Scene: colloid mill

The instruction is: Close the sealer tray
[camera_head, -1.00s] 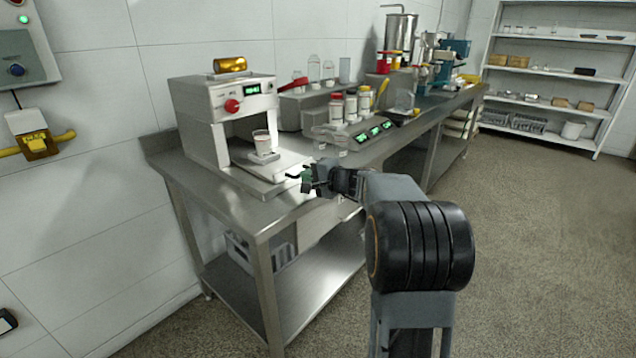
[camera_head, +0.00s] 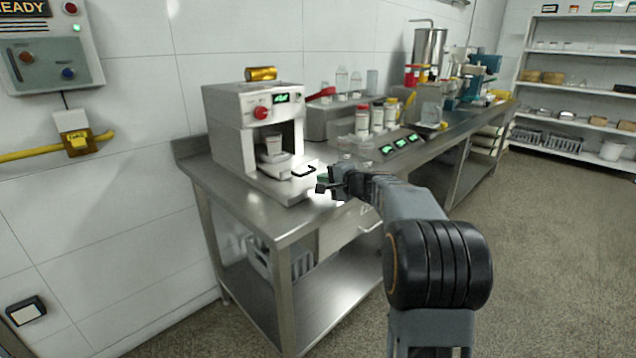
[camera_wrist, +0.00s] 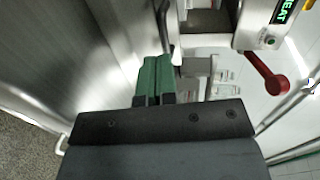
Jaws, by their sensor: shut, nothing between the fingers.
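The sealer (camera_head: 228,150) is a white machine with a red knob and a green display, standing at the left end of the steel bench. Its tray (camera_head: 276,166) carries a cup (camera_head: 274,147) that sits inside the sealer's opening. A dark handle (camera_head: 303,171) shows at the tray's front; it also shows in the wrist view (camera_wrist: 165,32). My gripper (camera_head: 326,188) is just in front and to the right of the handle. Its green fingers (camera_wrist: 154,78) are together and empty, apparently pointing at the handle. I cannot tell whether they touch it.
A gold roll (camera_head: 261,74) lies on top of the sealer. White jars (camera_head: 377,117) and a weighing unit with green displays (camera_head: 402,143) stand to the right on the bench. A drawer (camera_head: 347,226) is below the bench top. The floor on the right is clear.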

